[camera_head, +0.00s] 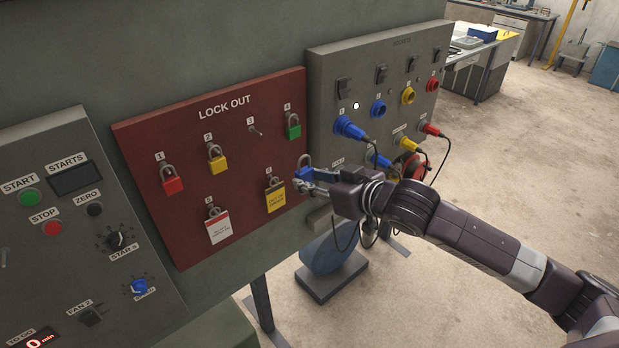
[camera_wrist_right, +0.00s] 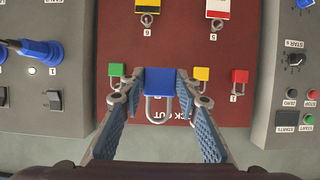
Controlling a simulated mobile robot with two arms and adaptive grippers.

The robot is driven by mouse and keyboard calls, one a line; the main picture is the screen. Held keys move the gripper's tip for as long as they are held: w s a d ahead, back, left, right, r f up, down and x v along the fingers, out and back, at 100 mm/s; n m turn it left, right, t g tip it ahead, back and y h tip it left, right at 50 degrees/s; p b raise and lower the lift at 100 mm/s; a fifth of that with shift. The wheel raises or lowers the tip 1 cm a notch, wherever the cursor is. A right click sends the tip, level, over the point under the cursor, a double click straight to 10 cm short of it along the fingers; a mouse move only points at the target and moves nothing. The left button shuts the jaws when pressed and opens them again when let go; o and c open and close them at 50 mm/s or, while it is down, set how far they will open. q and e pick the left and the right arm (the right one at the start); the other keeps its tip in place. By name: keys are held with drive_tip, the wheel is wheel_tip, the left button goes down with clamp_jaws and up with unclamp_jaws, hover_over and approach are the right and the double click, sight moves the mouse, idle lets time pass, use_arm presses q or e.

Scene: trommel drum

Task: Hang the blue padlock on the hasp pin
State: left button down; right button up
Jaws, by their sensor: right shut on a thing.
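The blue padlock (camera_head: 303,173) is between the fingers of my right gripper (camera_head: 299,182), just off the right edge of the red lock out board (camera_head: 235,112). The padlock also shows in the right wrist view (camera_wrist_right: 159,80), gripped by its body, with its metal shackle pointing down in that picture. The bare hasp pin (camera_head: 256,130) under number 3 sits between the yellow padlock (camera_head: 217,164) and the green padlock (camera_head: 293,132). That pin is not visible in the right wrist view. My left gripper is not in view.
A red padlock (camera_head: 173,184) hangs on pin 1. A white and red tag (camera_head: 218,231) and a yellow tag (camera_head: 275,199) hang below. A grey socket panel (camera_head: 390,60) with plugs and cables is at the right, and a control panel (camera_head: 75,180) at the left.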

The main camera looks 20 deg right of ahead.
drive_tip(key=shift+s+d, duration=0.25)
drive_tip(key=shift+s, duration=0.4)
drive_tip(key=shift+s+d, duration=0.25)
drive_tip(key=shift+s, duration=0.35)
drive_tip(key=shift+s, duration=0.1)
drive_tip(key=shift+s+d, duration=0.1)
drive_tip(key=shift+s+d+b, duration=0.25)
drive_tip(key=shift+s+d, duration=0.1)
drive_tip(key=shift+s, duration=0.55)
drive_tip(key=shift+s+d+b, duration=0.3)
drive_tip(key=shift+s+d, duration=0.05)
drive_tip(key=shift+s, duration=0.55)
drive_tip(key=shift+s+d+b, duration=0.25)
drive_tip(key=shift+s+d, duration=0.1)
drive_tip(key=shift+s, duration=0.55)
